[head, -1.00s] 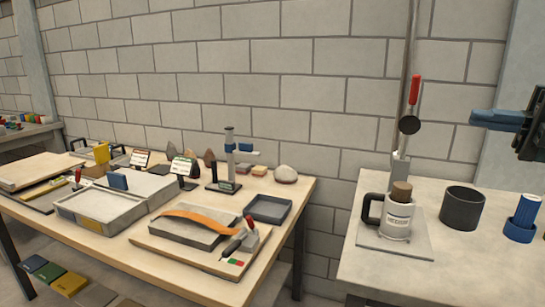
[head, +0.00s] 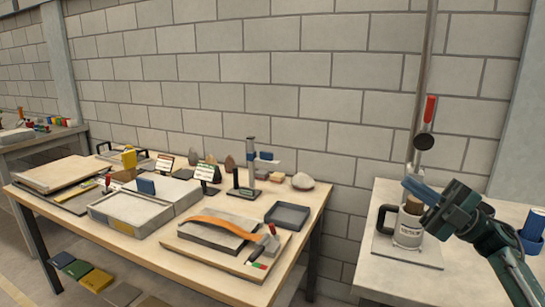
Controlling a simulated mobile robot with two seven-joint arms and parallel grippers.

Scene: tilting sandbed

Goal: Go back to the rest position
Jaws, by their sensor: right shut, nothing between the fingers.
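My right gripper (head: 412,188) comes in from the lower right over the right-hand table. Its blue fingers are shut and point left, with nothing between them. My left gripper is not in view.
The jug stands on a grey plate (head: 425,256) beside an upright pole with a red-handled tool (head: 429,110). The wooden table (head: 150,245) on the left holds trays, a tilted sandbed and stones.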

